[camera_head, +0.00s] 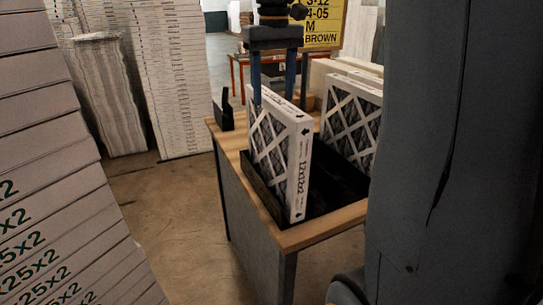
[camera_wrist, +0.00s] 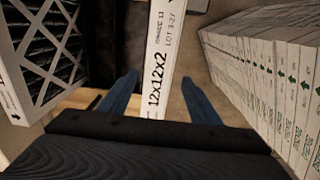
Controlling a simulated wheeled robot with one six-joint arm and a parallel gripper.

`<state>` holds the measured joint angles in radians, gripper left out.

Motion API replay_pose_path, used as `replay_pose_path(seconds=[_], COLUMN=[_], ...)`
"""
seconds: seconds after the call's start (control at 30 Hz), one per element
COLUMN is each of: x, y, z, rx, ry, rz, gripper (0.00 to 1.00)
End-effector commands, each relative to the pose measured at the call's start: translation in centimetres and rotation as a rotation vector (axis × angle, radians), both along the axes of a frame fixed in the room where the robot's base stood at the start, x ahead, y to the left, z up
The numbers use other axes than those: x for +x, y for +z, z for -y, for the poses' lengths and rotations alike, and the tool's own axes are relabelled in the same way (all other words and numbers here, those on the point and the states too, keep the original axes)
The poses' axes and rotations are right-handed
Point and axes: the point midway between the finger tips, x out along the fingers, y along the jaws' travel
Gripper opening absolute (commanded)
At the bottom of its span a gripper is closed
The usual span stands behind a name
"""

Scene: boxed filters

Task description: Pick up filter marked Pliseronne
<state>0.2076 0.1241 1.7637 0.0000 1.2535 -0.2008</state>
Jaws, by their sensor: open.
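I cannot read the name Pliseronne on any filter. My gripper (camera_head: 279,103) is open above this filter, with its blue fingers pointing down. In the wrist view the fingers of my gripper (camera_wrist: 160,80) lie on either side of the filter's edge, with gaps showing. A second filter (camera_head: 352,118) stands to the right in the head view, partly hidden.
The stand's wooden rim (camera_head: 320,228) surrounds the holder. A tall stack of boxed filters (camera_head: 50,190) leans close at the left, with more stacks (camera_head: 165,75) behind. A yellow sign (camera_head: 323,22) stands at the back. Bare floor (camera_head: 175,205) lies left of the stand.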

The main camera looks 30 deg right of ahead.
Motion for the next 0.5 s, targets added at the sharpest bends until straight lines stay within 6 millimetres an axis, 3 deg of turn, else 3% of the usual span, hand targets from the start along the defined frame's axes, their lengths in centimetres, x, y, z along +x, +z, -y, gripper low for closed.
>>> replay_pose_path(seconds=[0.03, 0.5], x=[0.3, 0.5], y=[-1.0, -4.4], z=[0.0, -0.1], rx=[0.000, 0.001], ry=[0.000, 0.002], rz=[0.000, -0.003], gripper=[0.57, 0.57])
